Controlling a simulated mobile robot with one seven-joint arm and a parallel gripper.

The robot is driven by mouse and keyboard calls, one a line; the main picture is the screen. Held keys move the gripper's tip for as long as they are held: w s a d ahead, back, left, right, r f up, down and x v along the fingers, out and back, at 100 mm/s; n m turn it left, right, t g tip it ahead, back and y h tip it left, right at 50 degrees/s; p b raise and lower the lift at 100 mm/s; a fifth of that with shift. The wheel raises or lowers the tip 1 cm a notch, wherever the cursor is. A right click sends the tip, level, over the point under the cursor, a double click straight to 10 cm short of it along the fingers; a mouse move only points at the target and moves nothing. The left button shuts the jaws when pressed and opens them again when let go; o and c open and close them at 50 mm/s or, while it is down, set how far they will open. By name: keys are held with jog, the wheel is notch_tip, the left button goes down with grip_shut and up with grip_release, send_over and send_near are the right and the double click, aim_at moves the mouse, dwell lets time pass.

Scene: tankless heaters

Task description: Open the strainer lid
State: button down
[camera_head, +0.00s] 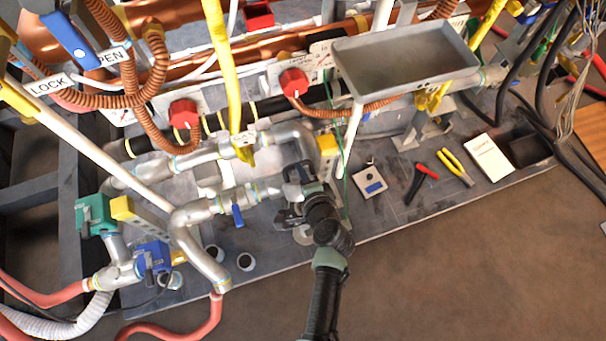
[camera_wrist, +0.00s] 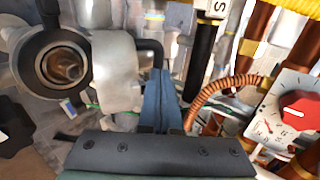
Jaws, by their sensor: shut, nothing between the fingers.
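In the wrist view, a round metal opening with a black ring (camera_wrist: 62,66) and a brownish core sits at the left, on a grey pipe body (camera_wrist: 115,70). It looks like the strainer end, but I cannot tell its lid for certain. A dark lobed part (camera_wrist: 12,125) is cut off at the left edge; I cannot tell whether it is the lid. My gripper (camera_wrist: 160,80) has its blue fingers together and empty, to the right of the ring and beside the pipe body. In the head view, my gripper (camera_head: 297,182) is among the silver pipes, and my arm hides part of the fitting there.
Silver pipes (camera_head: 205,155) run left of my gripper, with a blue valve handle (camera_head: 238,215). A grey tray (camera_head: 405,62) stands above right. A corrugated copper hose (camera_wrist: 215,92) and a red dial (camera_wrist: 298,104) lie right in the wrist view.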

jog(key=shift+w+r+p, duration=0.1)
jog(key=shift+r+p, duration=0.05)
jog(key=shift+p, duration=0.2)
jog(key=shift+w+r+p, duration=0.1)
jog(key=shift+p, duration=0.25)
jog(key=shift+w+a+g+p, duration=0.1)
jog(key=shift+g+p, duration=0.2)
jog(key=shift+w, duration=0.1)
